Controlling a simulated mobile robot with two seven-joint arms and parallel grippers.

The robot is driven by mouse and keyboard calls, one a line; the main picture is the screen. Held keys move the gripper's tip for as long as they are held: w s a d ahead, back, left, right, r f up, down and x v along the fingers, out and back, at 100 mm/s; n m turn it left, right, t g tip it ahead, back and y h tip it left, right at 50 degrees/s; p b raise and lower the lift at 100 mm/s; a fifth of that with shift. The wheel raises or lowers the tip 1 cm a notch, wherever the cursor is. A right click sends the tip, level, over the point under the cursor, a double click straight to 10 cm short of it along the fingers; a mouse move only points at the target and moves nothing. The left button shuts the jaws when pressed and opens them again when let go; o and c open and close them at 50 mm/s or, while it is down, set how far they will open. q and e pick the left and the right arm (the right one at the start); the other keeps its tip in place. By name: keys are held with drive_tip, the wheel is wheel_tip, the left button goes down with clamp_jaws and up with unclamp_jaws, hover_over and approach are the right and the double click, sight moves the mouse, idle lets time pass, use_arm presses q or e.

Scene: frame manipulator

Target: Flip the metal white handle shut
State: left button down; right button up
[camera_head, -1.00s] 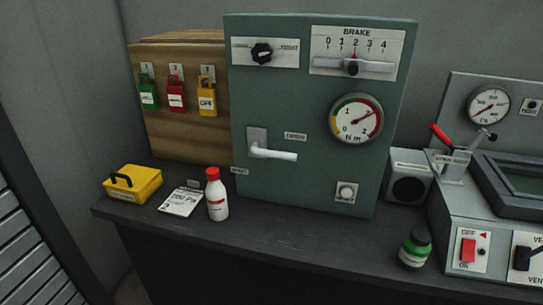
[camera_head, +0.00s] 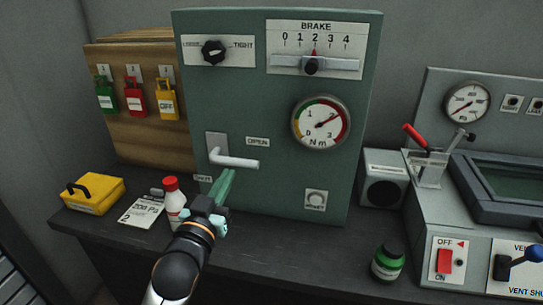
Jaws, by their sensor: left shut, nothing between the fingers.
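The white metal handle (camera_head: 236,161) is on the front of the green cabinet (camera_head: 284,180). Its lever points right, roughly horizontal, toward the OPEN label (camera_head: 258,142). The SHUT label (camera_head: 203,178) is below the handle's plate. My left gripper (camera_head: 224,178) is shut and empty, just below the lever, with its green fingers pointing up toward it. I cannot tell whether the fingertips touch the lever. My right gripper is not in view.
A white bottle with a red cap (camera_head: 174,200) stands just left of my left gripper. A yellow box (camera_head: 93,194) and a paper card (camera_head: 142,210) lie further left. A green jar (camera_head: 388,262) stands at right. The desk's middle (camera_head: 300,238) is clear.

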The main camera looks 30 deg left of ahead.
use_arm(q)
drive_tip(key=shift+a+r, duration=0.1)
drive_tip(key=shift+r, duration=0.65)
drive_tip(key=p+x, duration=0.2)
drive_tip(key=x, duration=0.8)
drive_tip(key=shift+s+f, duration=0.15)
drive_tip(key=shift+f, duration=0.8)
drive_tip(key=shift+s+f, duration=0.15)
drive_tip(key=shift+f, duration=0.75)
